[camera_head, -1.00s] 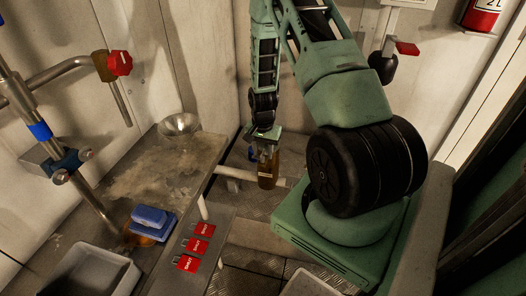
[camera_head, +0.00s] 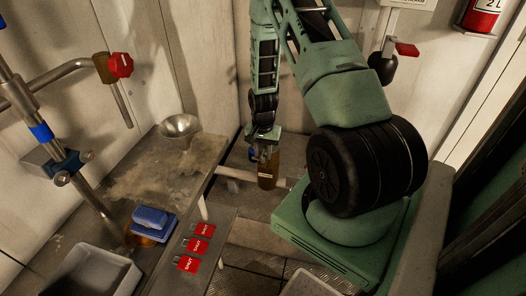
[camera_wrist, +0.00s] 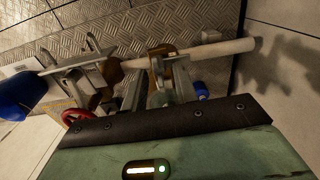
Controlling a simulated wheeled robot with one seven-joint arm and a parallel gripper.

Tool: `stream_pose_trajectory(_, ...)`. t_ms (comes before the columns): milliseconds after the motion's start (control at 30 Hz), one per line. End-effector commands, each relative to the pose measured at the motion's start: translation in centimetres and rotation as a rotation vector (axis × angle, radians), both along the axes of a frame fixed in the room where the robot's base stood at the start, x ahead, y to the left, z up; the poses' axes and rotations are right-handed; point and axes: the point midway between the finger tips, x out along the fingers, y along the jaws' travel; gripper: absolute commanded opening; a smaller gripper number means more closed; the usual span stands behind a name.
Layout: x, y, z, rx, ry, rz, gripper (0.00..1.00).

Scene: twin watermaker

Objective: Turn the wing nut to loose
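In the wrist view, my gripper (camera_wrist: 160,88) has its two fingers at a brown, brass-like fitting (camera_wrist: 159,55) on a pale pipe (camera_wrist: 210,50). I cannot tell whether the fingers touch it or how far they are closed. I cannot make out a clear wing nut shape; the fingers hide part of the fitting. In the head view, my gripper (camera_head: 266,150) points down by an amber cylinder (camera_head: 267,172) near the pale pipe (camera_head: 238,174), low beyond the bench.
A red handwheel (camera_wrist: 78,118) and a blue cap (camera_wrist: 201,90) lie close to the fingers. A blue rounded part (camera_wrist: 22,96) is at left.

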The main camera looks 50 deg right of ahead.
Motion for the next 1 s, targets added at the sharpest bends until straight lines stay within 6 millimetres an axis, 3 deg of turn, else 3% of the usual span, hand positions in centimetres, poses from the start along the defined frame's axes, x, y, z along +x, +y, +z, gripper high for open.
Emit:
stream_pose_trajectory(300,0.0,0.0,0.1,-0.001,0.0,-0.001,0.37)
stream_pose_trajectory(467,0.1,-0.1,1.4,-0.002,-0.003,-0.001,0.37)
stream_pose_trajectory(1000,0.1,-0.1,13.4,-0.003,-0.005,0.0,0.37)
